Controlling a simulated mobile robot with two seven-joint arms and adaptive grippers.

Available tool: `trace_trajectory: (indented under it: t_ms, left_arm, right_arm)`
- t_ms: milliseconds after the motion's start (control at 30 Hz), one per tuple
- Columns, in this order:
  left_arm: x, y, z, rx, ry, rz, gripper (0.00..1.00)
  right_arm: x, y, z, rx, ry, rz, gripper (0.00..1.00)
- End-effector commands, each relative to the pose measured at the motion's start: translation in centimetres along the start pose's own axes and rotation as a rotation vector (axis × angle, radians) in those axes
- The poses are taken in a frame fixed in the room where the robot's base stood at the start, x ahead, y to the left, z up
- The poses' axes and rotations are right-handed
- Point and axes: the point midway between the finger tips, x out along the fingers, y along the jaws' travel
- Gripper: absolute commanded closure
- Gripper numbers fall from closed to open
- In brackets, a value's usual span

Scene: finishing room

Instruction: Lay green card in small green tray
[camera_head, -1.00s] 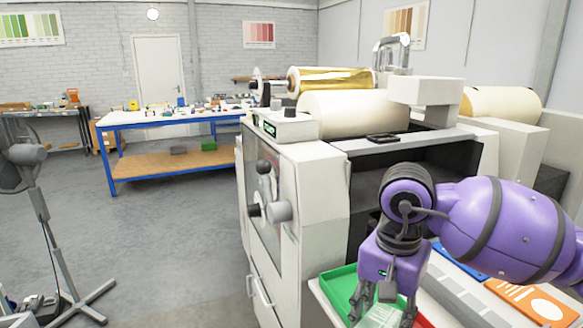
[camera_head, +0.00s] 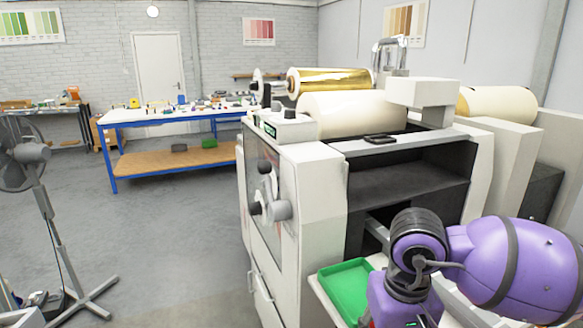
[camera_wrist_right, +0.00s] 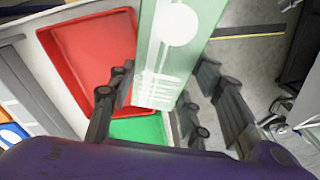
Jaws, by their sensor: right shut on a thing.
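The green card (camera_wrist_right: 172,50) is pale green with a white disc and white lines. It is in my right gripper (camera_wrist_right: 152,98), between the fingers, in the right wrist view. The small green tray (camera_head: 347,287) stands at the front of the machine in the head view. It looks empty where it shows. Part of it also shows in the right wrist view (camera_wrist_right: 137,130), below the card's near end; the card hides some of it. I cannot tell whether the card touches it. In the head view my right fingers and the card are out of sight. My left gripper is not in view.
A red tray (camera_wrist_right: 88,55) lies beside the green tray in the right wrist view. Blue and orange cards (camera_wrist_right: 12,125) lie at its left edge. The large white machine (camera_head: 308,195) stands behind the green tray. Open floor (camera_head: 185,245) lies to the left.

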Motion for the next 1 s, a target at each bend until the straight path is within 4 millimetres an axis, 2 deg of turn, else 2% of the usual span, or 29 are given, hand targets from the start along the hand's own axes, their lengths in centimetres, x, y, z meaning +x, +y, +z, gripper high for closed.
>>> trace_trajectory:
  t_ms: [333, 467, 533, 667, 1000]
  left_arm:
    - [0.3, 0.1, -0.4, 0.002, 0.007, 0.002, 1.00]
    - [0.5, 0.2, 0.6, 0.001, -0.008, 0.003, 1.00]
    - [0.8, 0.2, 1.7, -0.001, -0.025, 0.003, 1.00]
    - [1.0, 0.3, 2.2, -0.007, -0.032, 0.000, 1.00]
    - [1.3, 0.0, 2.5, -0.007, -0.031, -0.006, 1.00]
  right_arm:
    - [0.5, 0.4, 0.3, 0.007, -0.013, 0.004, 0.74]
    - [0.6, 0.0, -0.5, 0.000, -0.015, 0.004, 0.74]
    - [0.0, -0.7, -1.1, -0.008, -0.016, 0.002, 0.74]
    - [-0.9, -1.1, -1.1, 0.190, -0.017, 0.005, 0.74]
    - [-2.6, -1.7, -0.8, 0.876, -0.012, 0.011, 0.74]
